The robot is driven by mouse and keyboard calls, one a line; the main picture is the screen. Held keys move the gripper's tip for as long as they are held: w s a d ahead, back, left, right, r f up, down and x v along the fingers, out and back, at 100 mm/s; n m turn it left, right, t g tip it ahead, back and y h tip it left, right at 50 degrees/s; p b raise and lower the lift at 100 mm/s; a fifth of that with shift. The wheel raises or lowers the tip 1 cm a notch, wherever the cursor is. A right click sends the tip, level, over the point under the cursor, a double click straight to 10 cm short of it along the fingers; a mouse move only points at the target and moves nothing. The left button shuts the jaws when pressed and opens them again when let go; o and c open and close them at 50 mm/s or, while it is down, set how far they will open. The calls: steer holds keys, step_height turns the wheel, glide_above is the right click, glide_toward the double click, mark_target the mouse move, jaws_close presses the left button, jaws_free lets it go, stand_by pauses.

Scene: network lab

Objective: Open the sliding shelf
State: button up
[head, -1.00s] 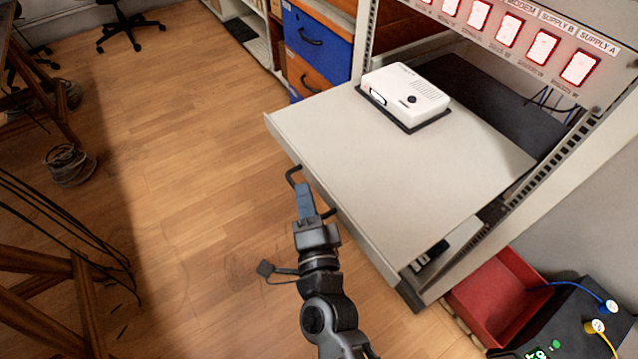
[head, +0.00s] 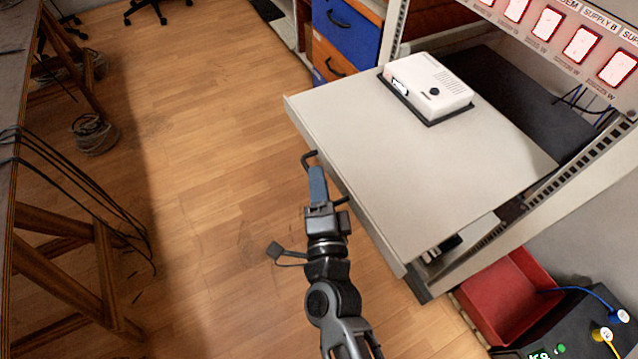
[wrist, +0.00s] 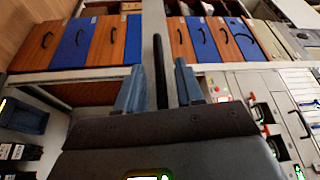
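The sliding shelf (head: 400,170) is a pale grey tray pulled well out of the rack, with a dark handle (head: 309,157) on its front edge. My gripper (head: 317,172) is at this handle, pointing towards the shelf front. In the wrist view the two blue fingers of my gripper (wrist: 160,85) are apart. The dark bar of the handle (wrist: 160,65) stands between them, with a visible gap on each side. The fingers hide the middle of the handle in the head view.
A white box (head: 430,85) sits on a dark base on the shelf. The rack panel (head: 560,45) has lit red switches. A red bin (head: 505,295) stands on the floor at the lower right. Blue and orange drawers (head: 345,35) are behind. Wooden floor is open at left.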

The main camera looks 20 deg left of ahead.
steer(key=shift+s, duration=0.1)
steer(key=b+v, duration=0.1)
steer(key=v, duration=0.6)
steer(key=shift+s+d, duration=0.2)
steer(key=shift+s, duration=0.1)
steer(key=shift+f, duration=0.1)
